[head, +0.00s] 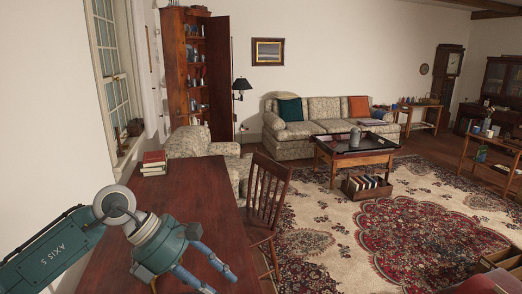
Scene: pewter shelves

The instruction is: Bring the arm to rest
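My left arm comes in from the lower left over the wooden table. My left gripper (222,279) is at its end above the table's near part, with its two blue-grey fingers spread apart and nothing visible between them. The lower finger runs close to the bottom edge of the head view. My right gripper does not show in this view.
The dark wooden table (190,195) has a small stack of books (153,163) at its far left end. A wooden chair (268,195) stands at its right side. The table's middle is clear. An upholstered armchair (190,143) stands beyond it; a patterned rug (345,235) covers the floor.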

